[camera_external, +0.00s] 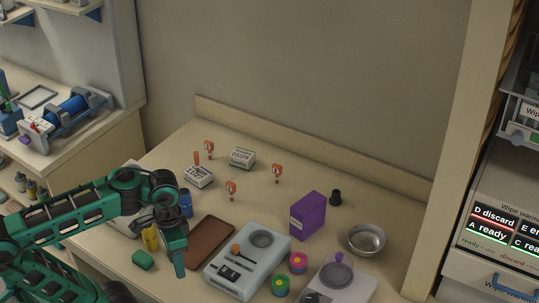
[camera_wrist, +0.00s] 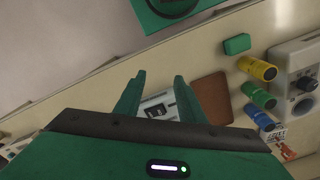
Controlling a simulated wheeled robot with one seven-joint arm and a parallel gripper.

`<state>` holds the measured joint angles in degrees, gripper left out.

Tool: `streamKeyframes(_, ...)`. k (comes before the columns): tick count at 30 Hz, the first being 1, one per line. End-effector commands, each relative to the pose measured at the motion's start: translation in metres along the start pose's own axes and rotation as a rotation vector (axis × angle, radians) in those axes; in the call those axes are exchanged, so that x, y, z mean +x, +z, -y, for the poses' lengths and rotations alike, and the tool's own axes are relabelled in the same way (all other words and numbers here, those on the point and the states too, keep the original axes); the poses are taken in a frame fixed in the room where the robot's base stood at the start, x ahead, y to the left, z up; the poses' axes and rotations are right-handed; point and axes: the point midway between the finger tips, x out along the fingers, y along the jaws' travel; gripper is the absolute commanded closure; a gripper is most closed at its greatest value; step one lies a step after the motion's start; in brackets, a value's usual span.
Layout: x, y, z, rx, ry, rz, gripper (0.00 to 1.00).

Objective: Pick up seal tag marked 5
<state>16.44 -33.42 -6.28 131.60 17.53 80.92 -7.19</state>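Several small red tags stand on the table in the external view: a back-left tag (camera_external: 209,149), a right tag (camera_external: 277,173), a front tag (camera_external: 231,190) and one at a white box (camera_external: 197,160). Their numbers are too small to read, so I cannot tell which is marked 5. An orange-red shape (camera_wrist: 288,152) at lower right there may be a tag.
A green block (camera_external: 143,259) and yellow (camera_external: 151,238) and blue (camera_external: 186,204) cylinders are near my arm. The back-right tabletop is clear.

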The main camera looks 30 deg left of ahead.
Motion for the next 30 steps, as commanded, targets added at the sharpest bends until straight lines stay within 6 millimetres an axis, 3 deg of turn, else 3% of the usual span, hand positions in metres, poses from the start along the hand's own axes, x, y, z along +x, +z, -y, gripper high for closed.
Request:
streamKeyframes(3, -0.038, -0.001, 0.0, 0.005, 0.001, -0.003, 0.64)
streamKeyframes(7, -0.064, -0.001, 0.0, 0.006, 0.001, -0.001, 0.64)
streamKeyframes(17, -0.073, -0.064, 0.057, -0.262, 0.061, 0.016, 0.64)
streamKeyframes(23, -0.072, -0.115, 0.118, -0.508, 0.075, 0.036, 0.64)
streamKeyframes(30, -0.057, -0.173, 0.212, -0.855, 0.032, 0.06, 0.64)
